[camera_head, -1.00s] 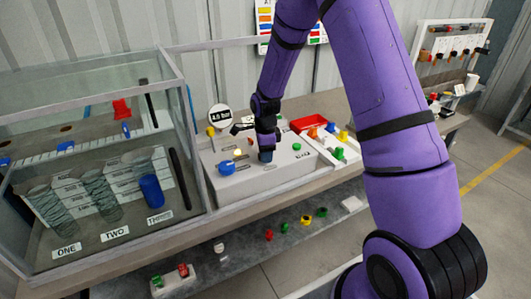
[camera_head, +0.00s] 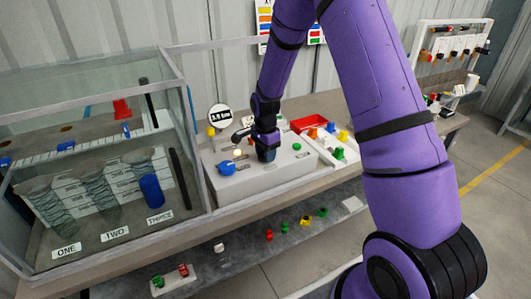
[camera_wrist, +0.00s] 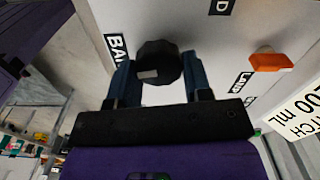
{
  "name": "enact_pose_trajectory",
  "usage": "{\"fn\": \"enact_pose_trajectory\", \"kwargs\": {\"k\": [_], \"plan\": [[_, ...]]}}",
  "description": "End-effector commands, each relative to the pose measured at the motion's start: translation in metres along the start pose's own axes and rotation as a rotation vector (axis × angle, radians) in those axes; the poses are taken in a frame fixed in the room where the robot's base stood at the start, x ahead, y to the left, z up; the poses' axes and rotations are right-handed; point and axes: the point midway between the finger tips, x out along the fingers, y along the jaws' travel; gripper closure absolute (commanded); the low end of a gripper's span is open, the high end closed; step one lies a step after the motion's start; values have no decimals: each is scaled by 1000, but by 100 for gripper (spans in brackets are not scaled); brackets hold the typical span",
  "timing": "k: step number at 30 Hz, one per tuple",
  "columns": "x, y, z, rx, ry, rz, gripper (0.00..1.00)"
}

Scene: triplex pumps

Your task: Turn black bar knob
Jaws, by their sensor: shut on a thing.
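The black knob (camera_wrist: 158,62) shows in the wrist view as a dark, ridged round piece with a pale rectangular mark. It sits on a light panel beside a partly hidden black label. The two bluish fingers of my gripper (camera_wrist: 158,78) stand on either side of it, and my gripper is shut on it. In the head view my gripper (camera_head: 266,153) points down onto the top of the pale control box (camera_head: 240,185). My fingers and wrist hide the knob there.
A blue knob (camera_head: 227,168) and a round white display (camera_head: 219,117) are left of my gripper. A green button (camera_head: 297,147) and a red tray (camera_head: 309,123) are to its right. A glass case (camera_head: 95,100) stands at the left. An orange handle (camera_wrist: 271,62) shows in the wrist view.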

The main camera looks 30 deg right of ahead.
Motion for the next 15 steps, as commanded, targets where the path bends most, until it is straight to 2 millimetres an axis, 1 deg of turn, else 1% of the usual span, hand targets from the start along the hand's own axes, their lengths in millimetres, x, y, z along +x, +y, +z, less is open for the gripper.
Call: {"fn": "enact_pose_trajectory", "kwargs": {"k": [15], "plan": [[-1, -3, 0, -490, 1, -2, 78]]}}
